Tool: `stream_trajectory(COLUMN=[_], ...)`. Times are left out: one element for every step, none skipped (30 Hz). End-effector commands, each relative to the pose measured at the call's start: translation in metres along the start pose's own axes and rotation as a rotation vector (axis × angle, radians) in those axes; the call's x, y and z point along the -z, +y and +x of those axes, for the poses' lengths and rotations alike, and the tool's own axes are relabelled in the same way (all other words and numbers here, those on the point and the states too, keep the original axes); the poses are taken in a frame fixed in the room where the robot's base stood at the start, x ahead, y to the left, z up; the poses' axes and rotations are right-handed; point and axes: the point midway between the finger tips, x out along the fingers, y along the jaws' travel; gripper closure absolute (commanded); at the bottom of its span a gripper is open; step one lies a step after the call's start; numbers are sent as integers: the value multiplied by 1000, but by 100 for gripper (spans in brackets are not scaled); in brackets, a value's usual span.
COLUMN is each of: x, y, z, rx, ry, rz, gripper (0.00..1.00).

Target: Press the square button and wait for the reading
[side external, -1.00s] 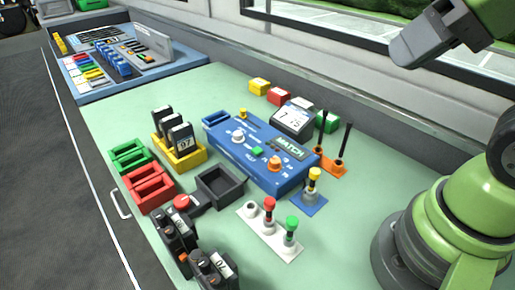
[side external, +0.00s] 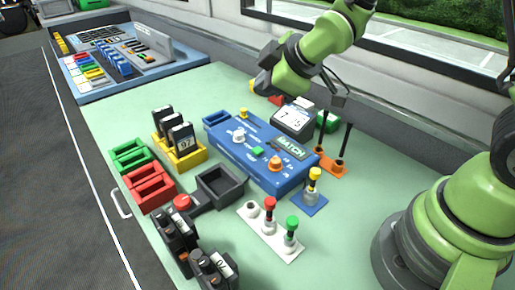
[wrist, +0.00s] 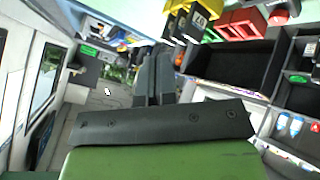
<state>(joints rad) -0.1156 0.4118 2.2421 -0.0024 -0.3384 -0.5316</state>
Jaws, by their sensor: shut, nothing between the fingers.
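A blue control box (side external: 225,151) stands mid-bench in the side view. A green square button (side external: 257,152) sits on its top face, between a white knob (side external: 239,136) and an orange knob (side external: 275,163). A small display (side external: 293,119) stands behind the box with dark digits, too small to read surely. In the wrist view my gripper (wrist: 154,55) shows shut and empty; I cannot make out the button there.
A yellow-topped post (side external: 314,178), a white plate with red and green knobs (side external: 269,232) and a dark tray (side external: 238,190) lie nearer. A yellow rack (side external: 184,160) holds black cartridges.

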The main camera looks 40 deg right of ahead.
Motion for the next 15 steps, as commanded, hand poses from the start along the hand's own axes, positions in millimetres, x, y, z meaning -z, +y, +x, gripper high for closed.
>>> stream_trajectory(x=[-2, -2, -2, -3, -2, -3, -3, -3, -2, -2, -2, -2, -2, -2, -2], y=[-5, -6, -9, -10, -11, -13, -13, -14, -14, -14, -14, -14, -14, -14, -14], z=[10, 15, 20, 23, 25, 28, 29, 30, 31, 31, 31, 31, 31, 31, 31], rx=[8, 9, 11, 13, 13, 14, 14, 14, 14, 14, 14, 13, 13, 13, 13], ry=[5, 12, 19, 23, 28, 32, 36, 38, 39, 40, 40, 41, 41, 40, 40], rz=[-40, -62, -87, -103, -117, -129, -137, -142, -147, -149, -150, -150, -149, -149, -148], gripper=[100, 100, 100, 100, 100, 100, 100, 100, 100, 100, 100, 100, 100, 100, 100])
